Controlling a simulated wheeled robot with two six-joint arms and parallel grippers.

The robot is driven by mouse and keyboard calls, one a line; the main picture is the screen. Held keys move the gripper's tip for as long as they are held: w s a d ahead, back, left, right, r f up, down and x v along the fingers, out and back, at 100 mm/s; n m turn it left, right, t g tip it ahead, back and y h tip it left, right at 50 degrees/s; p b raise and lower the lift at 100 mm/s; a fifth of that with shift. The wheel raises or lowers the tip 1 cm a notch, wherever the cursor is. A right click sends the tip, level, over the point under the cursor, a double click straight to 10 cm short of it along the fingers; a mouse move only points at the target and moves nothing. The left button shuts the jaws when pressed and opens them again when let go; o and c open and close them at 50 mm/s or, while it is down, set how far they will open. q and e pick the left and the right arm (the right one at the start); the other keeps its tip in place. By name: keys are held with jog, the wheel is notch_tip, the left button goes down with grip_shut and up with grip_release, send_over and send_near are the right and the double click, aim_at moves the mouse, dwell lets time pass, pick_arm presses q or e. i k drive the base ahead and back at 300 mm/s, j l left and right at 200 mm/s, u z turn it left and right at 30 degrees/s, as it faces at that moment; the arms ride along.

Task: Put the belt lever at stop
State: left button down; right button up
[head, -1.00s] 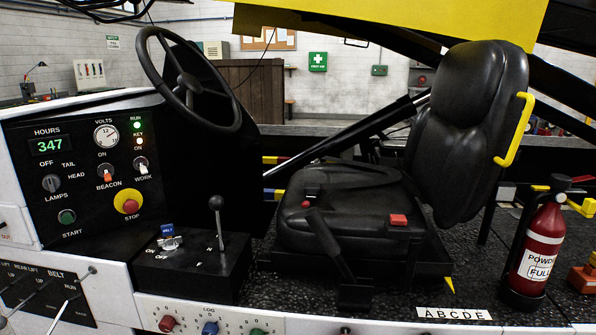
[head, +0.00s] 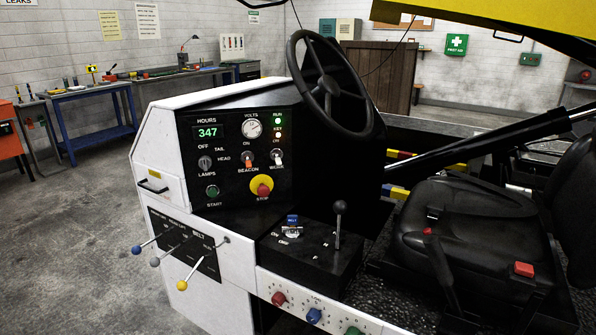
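The lever panel (head: 184,243) is on the white side of the loader, left of centre in the head view. A label reading BELT is at its upper right, with RUN below it. A lever with a yellow knob (head: 182,285) sticks out below this label and appears to be the belt lever. Its rod slants up to the right, towards the RUN marking; its exact setting is too small to tell. Levers with a grey knob (head: 155,262) and a blue knob (head: 137,250) are to its left. Neither of my grippers is in view.
The dashboard (head: 235,160) has a red stop button (head: 264,190) and a lit green RUN lamp (head: 278,122). A steering wheel (head: 330,85) and black seat (head: 480,230) are to the right. The grey floor (head: 70,250) left of the loader is clear. A blue workbench (head: 95,95) stands behind.

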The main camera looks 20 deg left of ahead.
aim_at(181, 286)
jog(key=u, duration=1.6)
